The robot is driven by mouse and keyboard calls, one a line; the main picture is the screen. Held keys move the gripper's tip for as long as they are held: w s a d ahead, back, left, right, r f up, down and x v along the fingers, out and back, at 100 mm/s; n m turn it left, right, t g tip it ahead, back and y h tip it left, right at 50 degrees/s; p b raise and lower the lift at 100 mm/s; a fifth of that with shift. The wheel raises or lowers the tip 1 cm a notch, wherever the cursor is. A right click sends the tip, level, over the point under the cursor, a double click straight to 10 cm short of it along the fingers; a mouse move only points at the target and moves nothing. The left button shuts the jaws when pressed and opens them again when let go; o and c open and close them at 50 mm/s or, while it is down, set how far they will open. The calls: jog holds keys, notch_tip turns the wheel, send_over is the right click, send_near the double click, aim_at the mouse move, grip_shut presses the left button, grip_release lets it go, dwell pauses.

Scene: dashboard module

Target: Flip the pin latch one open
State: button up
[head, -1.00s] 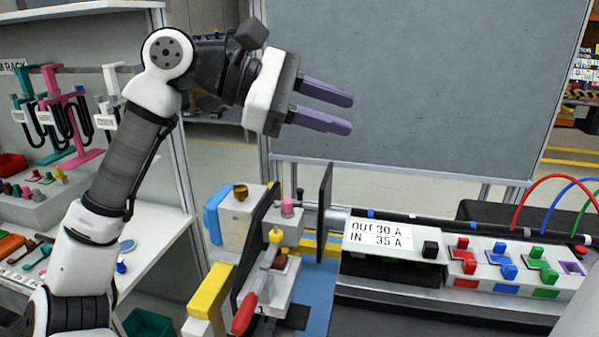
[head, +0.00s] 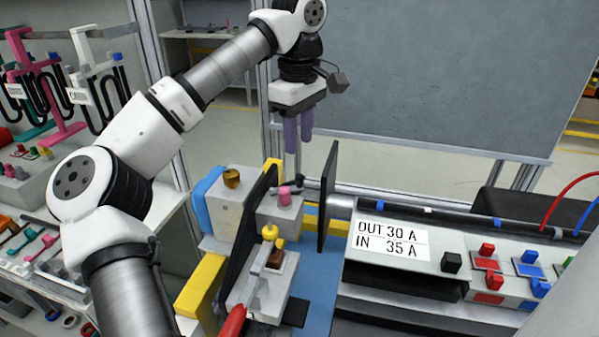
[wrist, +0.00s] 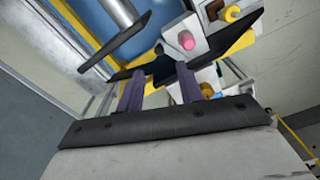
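My gripper (head: 298,142) points down with its two purple fingers apart and nothing between them. In the head view it appears above and behind a grey block with a pink knob (head: 284,196) and a small dark pin (head: 299,186). A yellow knob (head: 270,232) on a lever with a red handle (head: 232,322) is in front. I cannot tell for certain which part is pin latch one. In the wrist view the fingers (wrist: 160,88) reach toward the edges of dark plates, and the pink knob (wrist: 186,41) shows beyond them.
Two upright black plates, left (head: 252,225) and right (head: 327,195), flank the pink-knob block. A grey box with a brass knob (head: 231,178) stands at left. A labelled panel (head: 392,238) with coloured switches lies at right. A grey board (head: 420,80) stands behind.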

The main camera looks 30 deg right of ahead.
aim_at(299, 175)
notch_tip(299, 175, down, 9)
jog(key=shift+f+p, duration=0.1)
jog(key=shift+p, duration=0.45)
grip_shut()
